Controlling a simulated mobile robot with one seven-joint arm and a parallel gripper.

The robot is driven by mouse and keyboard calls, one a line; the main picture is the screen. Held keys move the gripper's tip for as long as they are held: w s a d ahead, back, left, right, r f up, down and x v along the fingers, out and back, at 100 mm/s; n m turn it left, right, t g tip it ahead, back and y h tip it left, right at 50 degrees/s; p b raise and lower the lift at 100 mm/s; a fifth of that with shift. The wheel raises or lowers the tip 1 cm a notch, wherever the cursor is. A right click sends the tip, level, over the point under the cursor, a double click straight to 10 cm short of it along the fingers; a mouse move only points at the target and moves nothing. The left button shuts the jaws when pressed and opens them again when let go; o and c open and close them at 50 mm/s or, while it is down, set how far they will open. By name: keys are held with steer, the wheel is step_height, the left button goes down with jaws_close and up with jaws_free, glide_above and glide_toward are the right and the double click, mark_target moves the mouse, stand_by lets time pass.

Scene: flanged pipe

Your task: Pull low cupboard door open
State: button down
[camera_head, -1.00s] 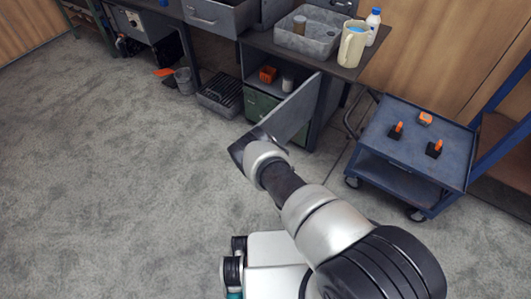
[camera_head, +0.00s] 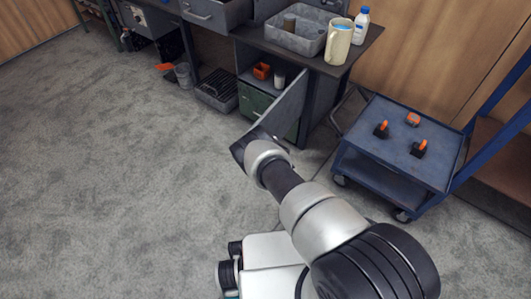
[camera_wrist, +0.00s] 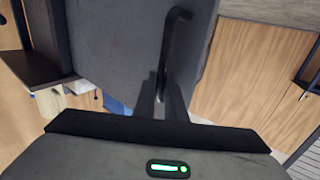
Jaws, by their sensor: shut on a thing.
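The low cupboard door (camera_head: 287,112) is a flat grey panel. In the head view it stands swung out from the cupboard, hinged on its right side, with the shelf inside exposed. In the wrist view the door (camera_wrist: 115,50) fills the upper middle, and its dark bar handle (camera_wrist: 176,35) runs down toward the fingers. My gripper (camera_wrist: 160,108) is shut on the handle. In the head view the fingers and handle are hidden behind my wrist and the door edge.
Inside the cupboard are an orange bin (camera_head: 262,71), a white cup (camera_head: 279,78) and a green drawer front (camera_head: 252,101). A blue trolley (camera_head: 410,150) stands to the right. A grey tray (camera_head: 297,36) and jug (camera_head: 339,42) sit above. The carpet at left is clear.

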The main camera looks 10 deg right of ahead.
steer(key=shift+d, duration=0.2)
steer(key=c, duration=1.8)
jaws_free()
steer(key=shift+w, duration=0.1)
